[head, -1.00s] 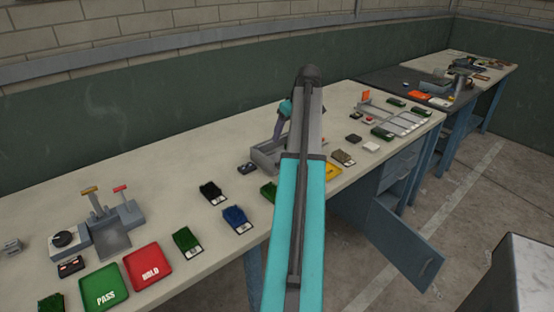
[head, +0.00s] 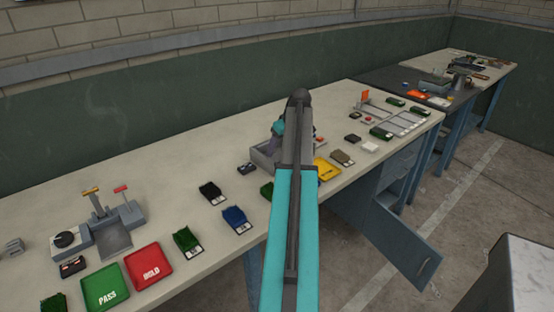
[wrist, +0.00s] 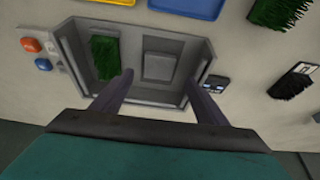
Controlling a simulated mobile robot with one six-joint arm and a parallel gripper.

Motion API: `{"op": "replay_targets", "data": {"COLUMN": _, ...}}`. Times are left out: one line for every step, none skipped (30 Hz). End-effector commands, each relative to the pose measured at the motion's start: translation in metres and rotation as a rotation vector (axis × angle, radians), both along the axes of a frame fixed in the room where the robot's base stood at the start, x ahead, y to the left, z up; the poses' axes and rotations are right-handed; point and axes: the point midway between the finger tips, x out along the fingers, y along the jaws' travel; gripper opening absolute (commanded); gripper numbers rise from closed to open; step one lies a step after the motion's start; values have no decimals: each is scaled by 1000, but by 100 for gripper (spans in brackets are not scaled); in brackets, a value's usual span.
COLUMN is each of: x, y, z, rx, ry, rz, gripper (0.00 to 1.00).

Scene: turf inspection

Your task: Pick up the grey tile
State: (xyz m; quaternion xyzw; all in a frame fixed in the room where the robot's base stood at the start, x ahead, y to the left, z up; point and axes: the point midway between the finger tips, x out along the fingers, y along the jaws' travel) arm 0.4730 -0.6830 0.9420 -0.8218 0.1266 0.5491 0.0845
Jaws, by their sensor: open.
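In the wrist view, a flat, squarish grey tile (wrist: 158,66) lies inside a grey tray (wrist: 150,101), beside a green turf piece (wrist: 104,56). My gripper (wrist: 160,78) is open above the tray, its two dark fingers spread apart. The fingertips point toward the tile, one to each side of its near part, with nothing visible between them. In the head view, my gripper is over the grey tray (head: 261,161) and is mostly hidden by my own arm. The tile cannot be made out there.
A panel with a red button (wrist: 31,45) and a blue button (wrist: 43,64) borders the tray. A small dark device (wrist: 213,84) is at its other side. A blue tray (wrist: 185,7) and turf samples lie nearby. In the head view, a yellow tray (head: 327,171) is close by.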

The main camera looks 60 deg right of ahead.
Motion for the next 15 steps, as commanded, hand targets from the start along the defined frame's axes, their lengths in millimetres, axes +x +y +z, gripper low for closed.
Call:
{"op": "replay_targets", "data": {"x": 0, "y": 0, "z": 0, "rx": 0, "ry": 0, "rz": 0, "gripper": 67}}
{"op": "replay_targets", "data": {"x": 0, "y": 0, "z": 0, "rx": 0, "ry": 0, "rz": 0, "gripper": 67}}
{"op": "replay_targets", "data": {"x": 0, "y": 0, "z": 0, "rx": 0, "ry": 0, "rz": 0, "gripper": 67}}
{"op": "replay_targets", "data": {"x": 0, "y": 0, "z": 0, "rx": 0, "ry": 0, "rz": 0, "gripper": 67}}
{"op": "replay_targets", "data": {"x": 0, "y": 0, "z": 0, "rx": 0, "ry": 0, "rz": 0, "gripper": 67}}
{"op": "replay_targets", "data": {"x": 0, "y": 0, "z": 0, "rx": 0, "ry": 0, "rz": 0, "gripper": 67}}
{"op": "replay_targets", "data": {"x": 0, "y": 0, "z": 0, "rx": 0, "ry": 0, "rz": -1, "gripper": 67}}
{"op": "replay_targets", "data": {"x": 0, "y": 0, "z": -1, "rx": 0, "ry": 0, "rz": -1, "gripper": 67}}
{"op": "replay_targets", "data": {"x": 0, "y": -1, "z": -1, "rx": 0, "ry": 0, "rz": -1, "gripper": 67}}
{"op": "replay_targets", "data": {"x": 0, "y": -1, "z": -2, "rx": 0, "ry": 0, "rz": -1, "gripper": 67}}
{"op": "replay_targets", "data": {"x": 1, "y": -1, "z": -4, "rx": 1, "ry": 1, "rz": -1, "gripper": 67}}
{"op": "replay_targets", "data": {"x": 2, "y": -1, "z": -6, "rx": 2, "ry": 1, "rz": -1, "gripper": 67}}
{"op": "replay_targets", "data": {"x": 2, "y": -2, "z": -8, "rx": 2, "ry": 1, "rz": -1, "gripper": 67}}
{"op": "replay_targets", "data": {"x": 3, "y": -2, "z": -10, "rx": 2, "ry": 1, "rz": -1, "gripper": 67}}
{"op": "replay_targets", "data": {"x": 4, "y": -3, "z": -14, "rx": 2, "ry": 1, "rz": -1, "gripper": 67}}
